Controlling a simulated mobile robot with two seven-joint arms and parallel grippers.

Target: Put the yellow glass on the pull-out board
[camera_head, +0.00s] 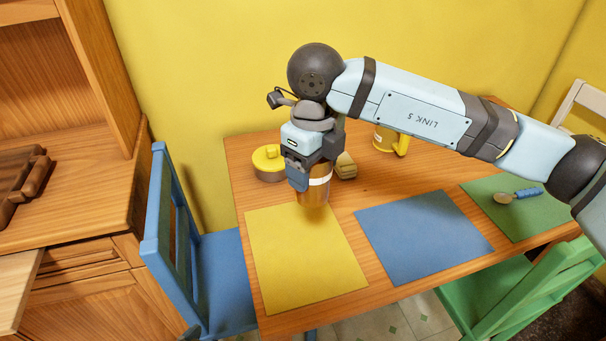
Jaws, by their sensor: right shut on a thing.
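My right gripper (308,172) points down over the table and is shut on the yellow glass (316,193), an amber-coloured glass with a pale band. The glass is upright at the far edge of the yellow mat, partly hidden by the gripper. I cannot tell whether its base touches the table. The pull-out board (18,283) is a pale wooden board sticking out of the cabinet at the far left edge of the picture. Its visible part is bare, and the rest is cut off by the picture's edge. My left gripper is not in view.
The wooden table (372,284) bears a yellow mat (302,262), a blue mat (425,235), a lidded yellow pot (268,160), a yellow mug (386,140) and a spoon (515,196) on a green mat. A blue chair (215,265) stands between table and cabinet (90,205).

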